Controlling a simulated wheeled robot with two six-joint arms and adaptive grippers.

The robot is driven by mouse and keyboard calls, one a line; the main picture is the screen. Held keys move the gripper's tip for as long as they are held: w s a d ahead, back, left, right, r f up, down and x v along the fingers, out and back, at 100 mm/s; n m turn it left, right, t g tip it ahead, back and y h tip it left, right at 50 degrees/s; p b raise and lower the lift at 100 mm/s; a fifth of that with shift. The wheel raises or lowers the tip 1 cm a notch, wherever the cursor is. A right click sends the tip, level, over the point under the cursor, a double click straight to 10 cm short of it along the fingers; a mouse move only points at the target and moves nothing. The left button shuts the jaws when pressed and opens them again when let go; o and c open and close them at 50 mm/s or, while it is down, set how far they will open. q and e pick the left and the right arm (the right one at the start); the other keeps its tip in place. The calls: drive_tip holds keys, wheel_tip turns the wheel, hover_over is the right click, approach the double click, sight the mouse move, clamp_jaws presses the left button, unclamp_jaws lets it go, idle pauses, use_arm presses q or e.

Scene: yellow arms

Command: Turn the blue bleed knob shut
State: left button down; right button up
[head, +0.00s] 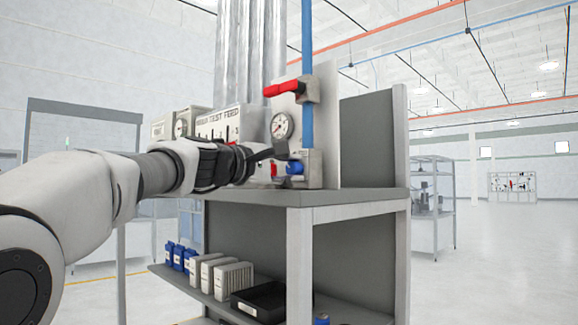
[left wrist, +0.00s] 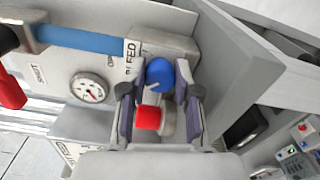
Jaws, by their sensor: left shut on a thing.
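The blue bleed knob (left wrist: 159,73) sits low on the panel, beside a label that reads "BLEED", and has a pale pointer mark. In the head view the knob (head: 295,168) shows just right of my left gripper (head: 277,152). In the left wrist view my left gripper (left wrist: 160,88) has one finger on each side of the knob and is shut on it. A red part (left wrist: 148,117) on a grey fitting shows between the fingers, nearer the wrist camera. My right gripper is in neither view.
Above the knob are a round gauge (head: 282,125), a red lever (head: 283,89) and a blue pipe (head: 307,40). The panel stands on a grey bench (head: 350,196). Boxes, blue bottles and a black tray (head: 258,303) are on the shelf below. Floor at right is clear.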

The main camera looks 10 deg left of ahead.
use_arm(q)
drive_tip(key=shift+r+n, duration=0.1)
drive_tip(key=shift+n, duration=0.4)
drive_tip(key=c, duration=1.1)
unclamp_jaws()
drive_tip(key=shift+o, duration=1.3)
drive_tip(key=shift+w+d, duration=0.1)
drive_tip(key=shift+w, duration=0.05)
